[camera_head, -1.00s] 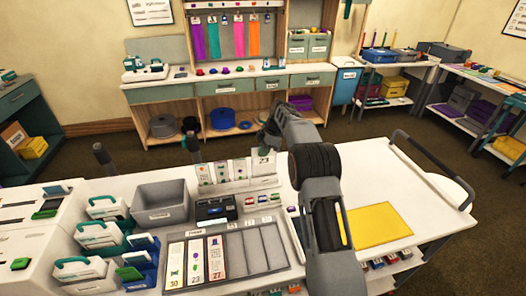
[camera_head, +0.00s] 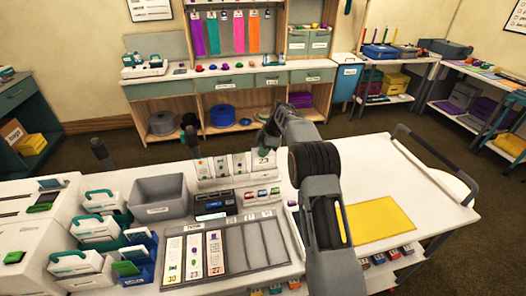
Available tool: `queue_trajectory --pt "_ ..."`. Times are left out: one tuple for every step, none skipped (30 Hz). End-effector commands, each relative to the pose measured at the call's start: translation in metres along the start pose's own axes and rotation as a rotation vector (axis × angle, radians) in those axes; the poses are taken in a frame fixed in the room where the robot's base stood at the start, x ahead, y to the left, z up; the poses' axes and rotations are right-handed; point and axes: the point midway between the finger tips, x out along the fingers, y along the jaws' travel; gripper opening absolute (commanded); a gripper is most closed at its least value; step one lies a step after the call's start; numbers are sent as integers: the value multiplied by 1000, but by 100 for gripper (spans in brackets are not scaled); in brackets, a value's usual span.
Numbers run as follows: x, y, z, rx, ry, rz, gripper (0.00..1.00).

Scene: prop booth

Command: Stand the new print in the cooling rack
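The new print (camera_head: 262,160) is a white upright card with a dark number, at the right end of a pale rack. My gripper (camera_head: 264,142) points down at its top edge and appears shut on it; the fingertips are small and partly hidden by my arm. The cooling rack (camera_head: 228,184) seems to be this pale rack at the back of the white table. Several other cards (camera_head: 221,167) stand upright in it, left of the held print. Whether the print's lower edge is seated in the rack or just above it cannot be told.
A slotted grey tray (camera_head: 268,248) with several cards lies in front. A grey bin (camera_head: 160,199), a dark box (camera_head: 214,203) and teal-handled holders (camera_head: 92,228) stand left. A yellow sheet (camera_head: 380,221) lies right on an open stretch of table.

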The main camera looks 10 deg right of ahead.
Motion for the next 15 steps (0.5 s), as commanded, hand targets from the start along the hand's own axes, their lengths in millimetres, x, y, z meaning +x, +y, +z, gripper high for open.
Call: queue_trajectory --pt "3 0 1 0 0 0 0" --pt "4 0 2 0 0 0 0" --pt "5 0 2 0 0 0 0" --pt "6 0 3 0 0 0 0" --pt "7 0 3 0 0 0 0" --pt "8 0 4 0 0 0 0" --pt "9 0 4 0 0 0 0" --pt "10 0 4 0 0 0 0" --pt "11 0 5 0 0 0 0" --pt "11 0 5 0 0 0 0" --pt "12 0 5 0 0 1 0" --pt "13 0 5 0 1 1 0" --pt "13 0 6 0 1 0 0" --pt "13 0 6 0 1 1 0" --pt "14 0 6 0 1 1 0"
